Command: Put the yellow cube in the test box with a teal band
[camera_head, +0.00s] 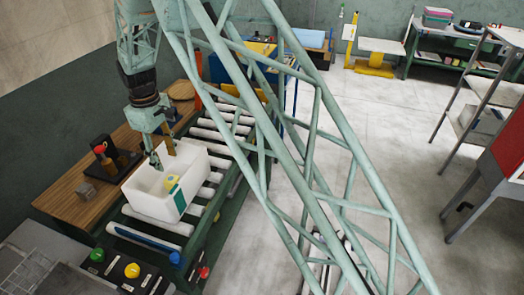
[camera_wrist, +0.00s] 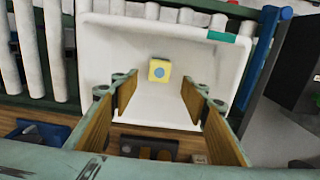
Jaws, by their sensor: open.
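The yellow cube (camera_wrist: 159,71) has a blue round mark on its face and lies inside the white test box (camera_wrist: 107,68), on its floor. In the head view the cube (camera_head: 172,183) shows near the box's front corner. The box (camera_head: 145,203) stands on a roller conveyor, and its teal band (camera_head: 179,198) is on the outside of the wall near that corner. The band also shows at the rim in the wrist view (camera_wrist: 222,37). My gripper (camera_head: 163,155) is over the box, fingers pointing down. Its fingers (camera_wrist: 158,95) are wide apart with nothing between them.
A wooden bench (camera_head: 70,200) beside the conveyor holds a dark fixture with a red knob (camera_head: 100,150) and a grey block (camera_head: 85,190). A control panel with coloured buttons (camera_head: 131,270) stands in front. Conveyor rollers (camera_head: 215,133) behind the box are bare.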

